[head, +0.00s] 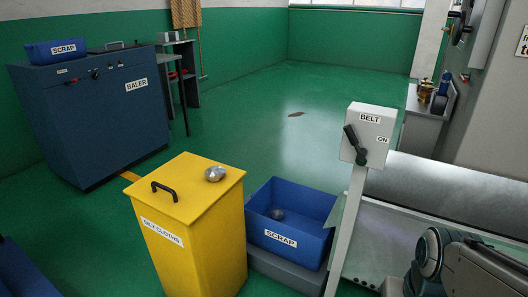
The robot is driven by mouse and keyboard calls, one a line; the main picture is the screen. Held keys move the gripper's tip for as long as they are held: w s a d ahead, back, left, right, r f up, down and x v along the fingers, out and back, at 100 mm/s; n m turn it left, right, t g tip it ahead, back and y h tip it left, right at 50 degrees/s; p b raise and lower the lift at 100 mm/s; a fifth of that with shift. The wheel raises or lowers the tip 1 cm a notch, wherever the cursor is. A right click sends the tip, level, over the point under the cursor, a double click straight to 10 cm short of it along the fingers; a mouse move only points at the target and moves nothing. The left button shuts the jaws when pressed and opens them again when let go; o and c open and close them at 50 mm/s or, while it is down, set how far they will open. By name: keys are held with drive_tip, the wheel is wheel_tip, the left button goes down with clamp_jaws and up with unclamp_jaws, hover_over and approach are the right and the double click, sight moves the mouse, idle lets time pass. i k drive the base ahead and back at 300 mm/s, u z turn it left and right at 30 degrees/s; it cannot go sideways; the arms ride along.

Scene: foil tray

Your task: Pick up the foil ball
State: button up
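A crumpled silver foil ball (214,173) rests on the lid of the yellow oily-cloths bin (197,235), near the lid's back right edge. A darker greyish lump (277,213) lies inside the blue scrap crate (291,243) beside the bin; I cannot tell whether it is foil. Links of my arm show at the bottom right, well to the right of the bin. My gripper is not in view.
The lid has a black handle (164,190) left of the ball. A grey post with a belt switch box (368,135) and a metal conveyor (450,192) stand right of the crate. A blue baler (95,115) is at the back left. Green floor (270,120) is open behind.

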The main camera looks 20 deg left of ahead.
sight(213, 174)
drive_tip(key=u, duration=0.65)
drive_tip(key=i, duration=0.95)
drive_tip(key=u, duration=0.95)
drive_tip(key=k, duration=0.5)
drive_tip(key=u, duration=1.9)
drive_tip(key=i, duration=1.6)
drive_tip(key=z, duration=2.25)
